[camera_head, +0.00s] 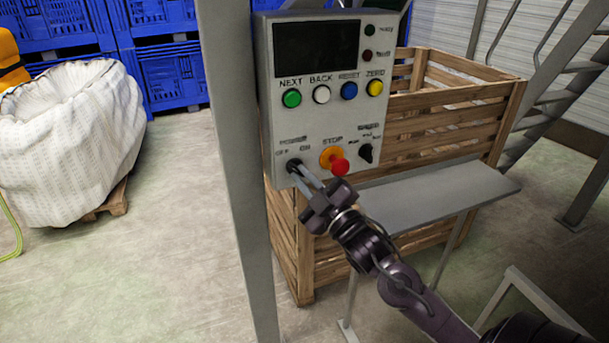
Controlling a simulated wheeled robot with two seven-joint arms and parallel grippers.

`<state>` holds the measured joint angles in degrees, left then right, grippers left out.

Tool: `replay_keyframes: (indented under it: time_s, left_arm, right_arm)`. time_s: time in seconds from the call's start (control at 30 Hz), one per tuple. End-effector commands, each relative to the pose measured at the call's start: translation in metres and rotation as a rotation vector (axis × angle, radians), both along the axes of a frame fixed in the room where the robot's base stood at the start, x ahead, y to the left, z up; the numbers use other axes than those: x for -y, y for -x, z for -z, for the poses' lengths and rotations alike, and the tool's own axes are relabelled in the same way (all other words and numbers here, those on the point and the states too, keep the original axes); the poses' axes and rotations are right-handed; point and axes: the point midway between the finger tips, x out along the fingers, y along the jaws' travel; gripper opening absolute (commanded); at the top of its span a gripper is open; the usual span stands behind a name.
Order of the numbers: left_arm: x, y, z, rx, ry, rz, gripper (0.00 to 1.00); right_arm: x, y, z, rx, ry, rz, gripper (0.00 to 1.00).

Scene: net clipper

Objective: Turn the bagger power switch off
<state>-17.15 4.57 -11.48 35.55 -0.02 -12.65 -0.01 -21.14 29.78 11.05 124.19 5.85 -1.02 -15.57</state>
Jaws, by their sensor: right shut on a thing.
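The grey control panel (322,120) of the bagger is fixed to a post in the upper middle of the head view. The black power switch (293,164) is at its lower left, beside OFF and ON labels. My right gripper (300,173) reaches up from the lower right, and its fingers are shut on the power switch. The fingers partly cover the switch, so its exact setting cannot be told. The red stop button (339,167) on its orange base is just right of the fingers. My left gripper is not in view.
Green (291,98), white, blue and yellow buttons line the panel below a dark screen (316,49). A black selector knob (366,153) is at lower right. A grey shelf (440,196) and wooden crate (445,105) stand behind my arm. Open floor lies left of the post (238,200).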

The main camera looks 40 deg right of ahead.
Motion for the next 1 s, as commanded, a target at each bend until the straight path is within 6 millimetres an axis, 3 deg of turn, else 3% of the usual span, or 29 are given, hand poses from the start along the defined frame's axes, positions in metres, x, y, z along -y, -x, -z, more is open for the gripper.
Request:
replay_keyframes:
  time_s: [0.53,0.57,0.73,1.0]
  left_arm:
    - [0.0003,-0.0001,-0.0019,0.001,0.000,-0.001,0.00]
    - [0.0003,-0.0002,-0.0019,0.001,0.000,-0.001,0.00]
    - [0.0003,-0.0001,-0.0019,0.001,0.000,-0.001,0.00]
    - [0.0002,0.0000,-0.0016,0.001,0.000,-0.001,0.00]
  right_arm:
    - [0.0007,0.0000,-0.0011,-0.004,0.028,0.001,0.00]
    - [0.0007,0.0000,-0.0011,-0.004,0.027,0.001,0.11]
    - [0.0005,0.0000,-0.0009,-0.005,0.026,0.002,0.32]
    - [0.0004,0.0006,0.0000,-0.005,0.025,0.001,0.32]
